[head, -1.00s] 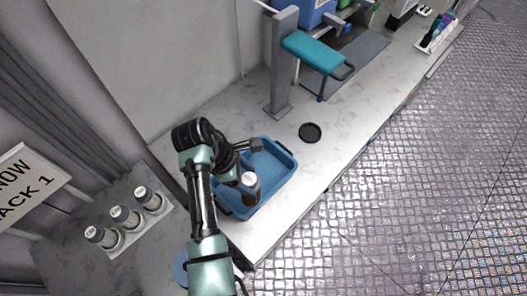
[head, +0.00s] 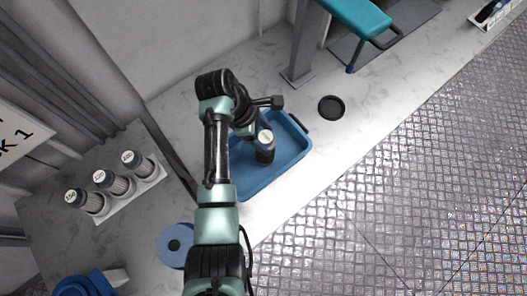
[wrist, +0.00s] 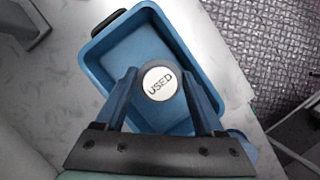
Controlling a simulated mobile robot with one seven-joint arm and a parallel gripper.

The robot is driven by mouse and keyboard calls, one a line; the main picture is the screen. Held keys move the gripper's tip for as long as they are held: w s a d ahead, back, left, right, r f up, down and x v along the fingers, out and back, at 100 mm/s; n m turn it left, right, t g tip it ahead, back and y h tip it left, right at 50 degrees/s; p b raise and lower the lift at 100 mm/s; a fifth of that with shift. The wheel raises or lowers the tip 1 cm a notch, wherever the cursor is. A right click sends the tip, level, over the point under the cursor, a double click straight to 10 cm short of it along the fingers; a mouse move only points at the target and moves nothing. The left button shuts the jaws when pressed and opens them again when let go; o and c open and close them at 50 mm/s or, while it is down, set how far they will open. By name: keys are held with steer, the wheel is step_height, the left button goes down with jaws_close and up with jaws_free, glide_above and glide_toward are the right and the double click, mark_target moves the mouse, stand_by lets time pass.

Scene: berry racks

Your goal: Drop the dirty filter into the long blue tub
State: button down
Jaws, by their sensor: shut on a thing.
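The dirty filter (head: 265,150) is a dark cylinder with a pale round top; in the wrist view its top (wrist: 159,84) reads "USED". My gripper (wrist: 163,92) is shut on the filter, with one finger on each side. The long blue tub (head: 285,176) lies on the counter with black handles at its ends. In the wrist view the tub (wrist: 101,50) is below the filter, which overlaps its interior. The filter's lower end is hidden, so I cannot tell its height above the tub floor. My arm hides the tub's left part in the head view.
A white rack (head: 138,191) with several numbered filters stands on the left counter. A blue disc (head: 175,245) lies near my arm. A black round lid (head: 331,108) lies right of the tub. A grey post (head: 303,48) and teal press handle (head: 358,15) stand behind.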

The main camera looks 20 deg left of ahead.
steer(key=shift+f+b, duration=0.7)
steer(key=shift+f, duration=0.15)
jaws_free()
steer(key=p+v, duration=0.3)
steer(key=v, duration=1)
